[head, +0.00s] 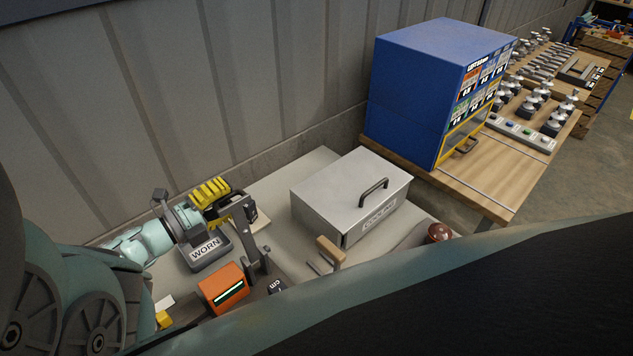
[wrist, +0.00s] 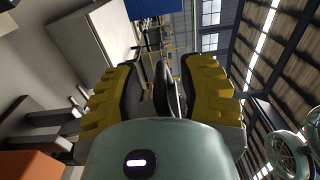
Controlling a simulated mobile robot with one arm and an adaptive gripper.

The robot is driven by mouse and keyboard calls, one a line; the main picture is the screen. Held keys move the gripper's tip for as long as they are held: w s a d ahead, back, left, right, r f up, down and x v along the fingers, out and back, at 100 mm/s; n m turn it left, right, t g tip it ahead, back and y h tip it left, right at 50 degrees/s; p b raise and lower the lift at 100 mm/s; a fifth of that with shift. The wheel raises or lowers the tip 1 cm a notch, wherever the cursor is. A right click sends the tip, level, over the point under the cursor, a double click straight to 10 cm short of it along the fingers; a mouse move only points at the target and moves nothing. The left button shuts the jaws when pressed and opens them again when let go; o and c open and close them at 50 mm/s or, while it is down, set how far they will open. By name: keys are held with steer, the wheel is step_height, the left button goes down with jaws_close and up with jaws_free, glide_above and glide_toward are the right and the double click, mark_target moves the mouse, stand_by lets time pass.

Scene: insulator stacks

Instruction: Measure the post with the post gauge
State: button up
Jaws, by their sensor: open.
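The likely post gauge is an orange block (head: 223,288) with a lit slot, grey upright jaws (head: 252,254) and a dark "cm" plate. It stands on the near bench. Part of its orange body (wrist: 30,166) and grey jaws (wrist: 45,125) show at the left of the wrist view. My gripper (head: 232,204), with yellow-backed fingers, is above and just behind the gauge, near the WORN tray. I cannot tell which thing is the post; several insulator stacks (head: 535,103) stand on the far table.
A grey lidded box (head: 335,205) with a black handle stands right of the gauge. The WORN tray (head: 208,254) is below my gripper. A wooden-handled tool (head: 330,250) and a red-brown knob (head: 439,232) are near the front. A blue cabinet (head: 420,95) stands on the wooden table.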

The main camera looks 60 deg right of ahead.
jaws_close()
stand_by(0.3)
steer(key=shift+s+b, duration=0.1)
steer(key=shift+b, duration=0.25)
